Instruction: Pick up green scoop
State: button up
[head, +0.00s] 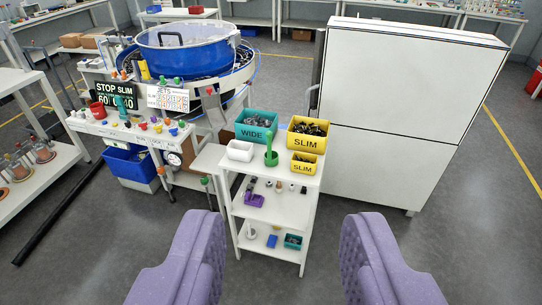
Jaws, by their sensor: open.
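A green scoop (271,156) stands upright on the top shelf of a small white shelf unit (285,187), between a white bin and the yellow bins. Its handle points up and its lower end is a wider cup. My gripper (283,250) is open, with its two purple padded fingers at the bottom of the view, wide apart. Nothing is between the fingers except floor and the shelf unit farther off. The scoop is well ahead of the fingers and apart from them.
Around the scoop are a teal WIDE bin (256,126), yellow SLIM bins (307,132) and a white bin (240,151). A tall white cabinet (400,90) stands right. A control bench (120,130) and blue bowl (187,53) are left. Near floor is clear.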

aim_at(271, 157)
jog(key=i+l+u, duration=0.2)
jog(key=i, duration=0.45)
jog(key=i+l+u, duration=0.15)
jog(key=i+l, duration=0.2)
jog(key=i, duration=0.3)
jog(key=i+l+u, duration=0.2)
jog(key=i+l, duration=0.2)
jog(key=i, duration=0.25)
jog(key=i+l+u, duration=0.15)
jog(key=i+l, duration=0.35)
jog(key=i, duration=0.1)
